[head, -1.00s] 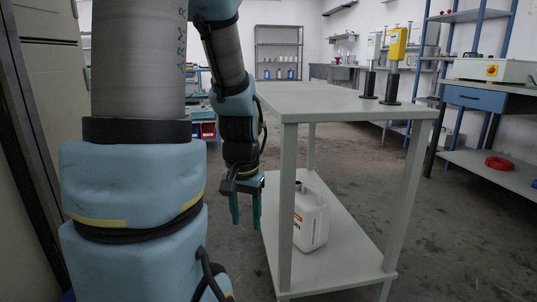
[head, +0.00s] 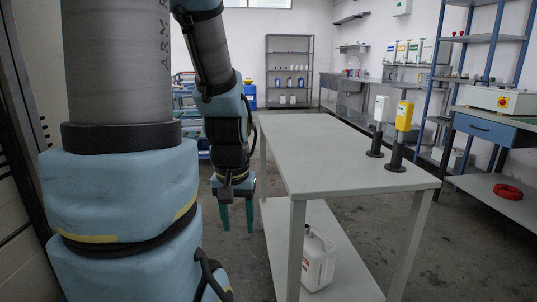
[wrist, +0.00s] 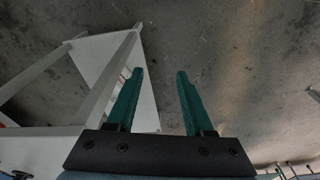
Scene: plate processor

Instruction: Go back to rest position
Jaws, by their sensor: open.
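My gripper (head: 237,215) hangs pointing down at the left side of a grey two-level table (head: 300,150). Its two green fingers are apart with nothing between them. In the wrist view, my gripper (wrist: 157,95) is open above the bare floor, with the table (wrist: 88,55) to the left of the fingers. My arm's upper links stand at the left of the head view.
A white jug (head: 319,258) stands on the table's lower shelf. A yellow device (head: 404,116) and a white device (head: 381,108) stand in black holders on the tabletop. A blue-framed bench (head: 490,128) is at right. Shelving (head: 290,68) stands at the back.

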